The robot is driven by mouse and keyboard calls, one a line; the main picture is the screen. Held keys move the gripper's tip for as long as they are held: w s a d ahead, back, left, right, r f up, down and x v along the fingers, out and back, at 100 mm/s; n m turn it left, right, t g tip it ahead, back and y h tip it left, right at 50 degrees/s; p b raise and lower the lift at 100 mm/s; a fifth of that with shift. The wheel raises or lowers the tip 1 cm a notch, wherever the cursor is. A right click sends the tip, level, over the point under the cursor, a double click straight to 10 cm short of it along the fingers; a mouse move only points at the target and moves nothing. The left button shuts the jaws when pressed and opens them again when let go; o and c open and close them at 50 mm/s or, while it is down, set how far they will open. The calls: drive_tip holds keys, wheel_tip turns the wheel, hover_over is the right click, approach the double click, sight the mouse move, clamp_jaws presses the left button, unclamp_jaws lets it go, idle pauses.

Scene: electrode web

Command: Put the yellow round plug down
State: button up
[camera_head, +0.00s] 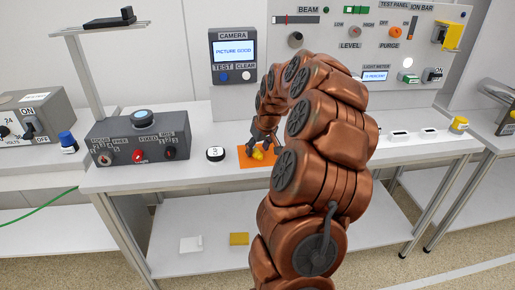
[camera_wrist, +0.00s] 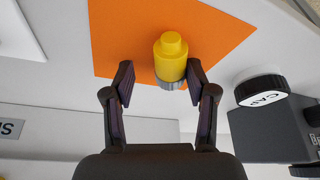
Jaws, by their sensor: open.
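The yellow round plug (camera_wrist: 171,58) has a yellow body with a narrower yellow top and a grey metal base. In the wrist view it is at the orange mat (camera_wrist: 118,43), between the tips of my gripper (camera_wrist: 158,85) and closer to the right finger; I cannot tell whether that finger touches it. In the head view the plug (camera_head: 258,153) is low over or on the orange mat (camera_head: 245,162), under my gripper (camera_head: 257,146). My gripper is open. My arm hides the right part of the mat.
A round white-topped black piece (camera_head: 215,153) is left of the mat. A grey control box (camera_head: 137,150) stands further left. The camera panel (camera_head: 233,58) rises behind. Another yellow-topped piece (camera_head: 459,124) is at the far right of the table.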

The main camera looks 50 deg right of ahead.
drive_tip(key=b+v, duration=0.1)
drive_tip(key=v, duration=1.1)
drive_tip(key=s+a+f+n+g+y, duration=0.1)
drive_tip(key=s+a+n+g, duration=0.2)
drive_tip(key=a, duration=2)
drive_tip(key=s+a+f+g, duration=0.1)
drive_tip(key=s+a+f, duration=0.1)
drive_tip(key=s+a, duration=0.2)
drive_tip(key=s+a+f+g, duration=0.1)
drive_tip(key=s+a+f, duration=0.2)
drive_tip(key=s, duration=0.8)
drive_tip(key=s+a+f, duration=0.3)
drive_tip(key=s+a, duration=0.3)
drive_tip(key=s, duration=0.2)
drive_tip(key=shift+a+g, duration=0.4)
drive_tip(key=shift+s, duration=0.1)
wheel_tip(320, 180, up, 9)
drive_tip(key=p, duration=0.8)
drive_tip(key=shift+f, duration=0.15)
